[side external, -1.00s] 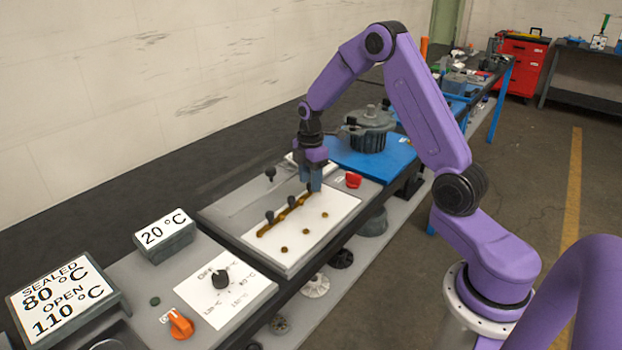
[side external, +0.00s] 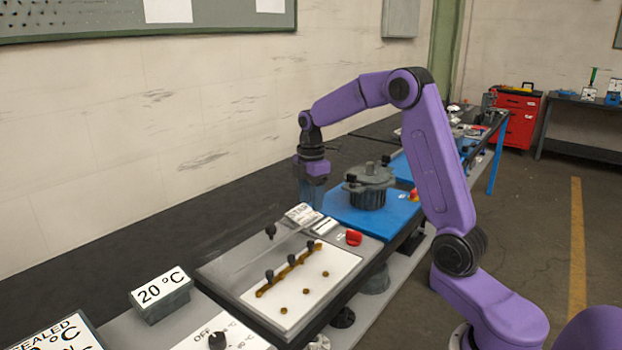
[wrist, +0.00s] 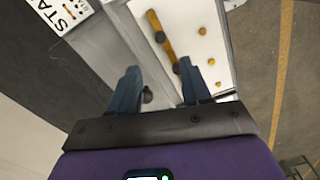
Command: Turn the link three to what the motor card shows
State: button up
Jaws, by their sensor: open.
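A gold-brown linked bar (side external: 288,274) with several black knobs lies on a white panel (side external: 265,309). Individual link borders are too small to tell, so I cannot pick out link three. The bar (wrist: 152,22) also shows in the wrist view, with one knob (wrist: 176,68) near my right finger. My gripper (side external: 312,196) is open and empty, raised beyond the panel's far end; its blue fingers are spread in the wrist view (wrist: 158,66). A white card (wrist: 62,14) with partly cut-off lettering "STA" shows there. I cannot tell whether it is the motor card.
A lone black knob (side external: 271,231) stands on the grey plate left of the panel. A red knob (side external: 354,237) sits at its far right corner. A dark motor-like housing (side external: 369,188) stands on a blue mat (side external: 340,214).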

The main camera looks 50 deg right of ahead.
jog(key=shift+r, duration=2.7)
jog(key=s+a+f, duration=0.2)
jog(key=s+a, duration=1.2)
jog(key=a, duration=0.3)
jog(key=s+f+m, duration=0.1)
jog(key=s+f, duration=0.1)
jog(key=s, duration=0.8)
jog(key=s+a+f+m, duration=0.1)
jog(key=s+f, duration=0.1)
jog(key=s, duration=0.7)
jog(key=shift+s, duration=0.35)
jog(key=shift+r, duration=0.1)
